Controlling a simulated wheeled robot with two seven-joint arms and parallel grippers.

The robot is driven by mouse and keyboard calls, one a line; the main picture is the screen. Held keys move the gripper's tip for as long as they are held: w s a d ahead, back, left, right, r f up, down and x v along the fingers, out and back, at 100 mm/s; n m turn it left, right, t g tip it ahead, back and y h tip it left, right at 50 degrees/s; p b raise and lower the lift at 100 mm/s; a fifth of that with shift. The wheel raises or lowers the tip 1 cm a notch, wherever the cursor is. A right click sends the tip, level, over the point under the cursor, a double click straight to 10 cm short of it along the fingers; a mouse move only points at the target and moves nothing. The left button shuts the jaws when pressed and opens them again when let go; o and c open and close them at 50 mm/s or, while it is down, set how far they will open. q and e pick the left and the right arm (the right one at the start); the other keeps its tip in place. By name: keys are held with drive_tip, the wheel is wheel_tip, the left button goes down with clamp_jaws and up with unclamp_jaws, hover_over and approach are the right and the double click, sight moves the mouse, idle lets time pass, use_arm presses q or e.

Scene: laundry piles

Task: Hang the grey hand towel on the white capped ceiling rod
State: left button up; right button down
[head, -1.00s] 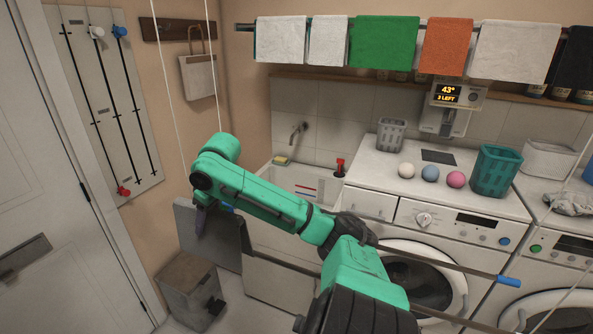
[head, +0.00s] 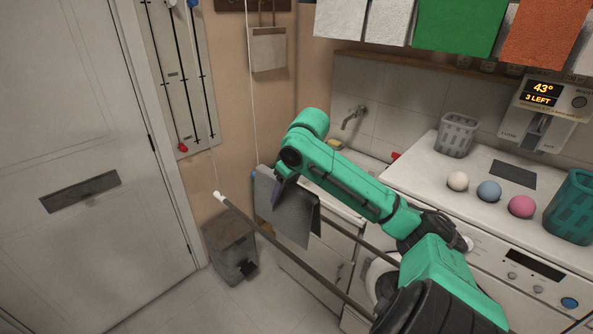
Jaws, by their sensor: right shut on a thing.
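The grey hand towel (head: 298,217) hangs at my right gripper (head: 279,190), whose dark fingers are shut on it near its upper part. The gripper points down, and my arm hides some of the towel's top. The white capped ceiling rod (head: 290,253) slants from its white end cap (head: 219,196) down to the lower right. In the picture the rod runs just below and left of the towel's lower edge; the towel is not over it. A second rod (head: 345,230) shows behind the towel and my arm. My left gripper is out of view.
A thin cord runs up from the white cap. A lidded bin (head: 231,246) stands on the floor behind the rod. A white door (head: 85,130) is at left. Washing machine top with dryer balls (head: 489,190) and teal basket (head: 571,205) lies right. Towels hang above.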

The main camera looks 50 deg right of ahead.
drive_tip(key=shift+s+a, duration=0.35)
drive_tip(key=shift+a, duration=0.15)
drive_tip(key=shift+s+a, duration=0.4)
drive_tip(key=a, duration=0.3)
drive_tip(key=b, duration=0.3)
hover_over(275, 240)
drive_tip(key=f, duration=0.5)
drive_tip(key=shift+w+f, duration=0.1)
drive_tip(key=shift+w, duration=0.25)
wheel_tip(275, 240, down, 2)
drive_tip(key=shift+f+b, duration=0.2)
drive_tip(key=shift+b, duration=0.6)
drive_tip(key=shift+f+b, duration=1.65)
drive_tip(key=shift+f, duration=1.65)
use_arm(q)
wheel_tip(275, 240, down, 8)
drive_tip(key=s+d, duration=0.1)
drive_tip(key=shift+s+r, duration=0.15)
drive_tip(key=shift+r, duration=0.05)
